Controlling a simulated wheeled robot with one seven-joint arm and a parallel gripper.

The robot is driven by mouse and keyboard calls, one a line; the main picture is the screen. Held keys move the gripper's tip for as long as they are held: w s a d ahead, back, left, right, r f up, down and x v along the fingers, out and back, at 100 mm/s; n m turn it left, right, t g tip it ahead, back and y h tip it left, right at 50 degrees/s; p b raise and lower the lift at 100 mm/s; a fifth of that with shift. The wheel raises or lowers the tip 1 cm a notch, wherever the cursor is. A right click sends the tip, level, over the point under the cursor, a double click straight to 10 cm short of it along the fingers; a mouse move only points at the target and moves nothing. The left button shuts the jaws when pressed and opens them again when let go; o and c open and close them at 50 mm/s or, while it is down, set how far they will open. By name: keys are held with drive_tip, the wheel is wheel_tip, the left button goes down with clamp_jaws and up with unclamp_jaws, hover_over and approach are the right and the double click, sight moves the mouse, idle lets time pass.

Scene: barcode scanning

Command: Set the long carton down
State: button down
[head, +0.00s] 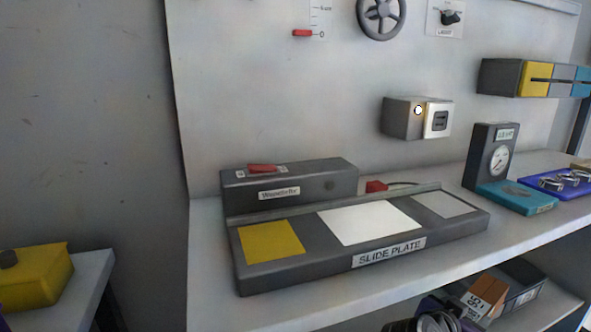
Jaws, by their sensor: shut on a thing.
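My gripper is not in this view, and nothing held by it shows. I cannot make out the long carton for certain. A small orange-brown box (490,288) with a white label lies on the lower shelf at the bottom right, among other items; I cannot tell whether it is a carton of the task.
The bench (300,312) carries a dark slide plate (310,268) with yellow, white and grey patches. Behind it sits a dark box (292,184) with a red switch. A dial gauge (490,157) and blue tray (553,184) stand right. A yellow box (40,276) is at left.

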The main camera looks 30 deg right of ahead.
drive_tip(key=w+a+n+t+y+p, duration=0.4)
drive_tip(key=w+a+n+t+p, duration=0.55)
drive_tip(key=w+a, duration=0.45)
drive_tip(key=s+a+r+n+t+y+p, duration=0.1)
drive_tip(key=s+a+n+t+y+p, duration=0.1)
drive_tip(key=a+n+y+p, duration=0.2)
drive_tip(key=s+a+r+n+t+y+p, duration=0.1)
drive_tip(key=a+n+y+p, duration=0.3)
drive_tip(key=a+p, duration=0.5)
drive_tip(key=s+a+y, duration=0.1)
drive_tip(key=a, duration=0.8)
drive_tip(key=shift+s+a+t+y+p, duration=0.15)
drive_tip(key=shift+a+t+y+p, duration=0.15)
drive_tip(key=shift+t+p, duration=0.1)
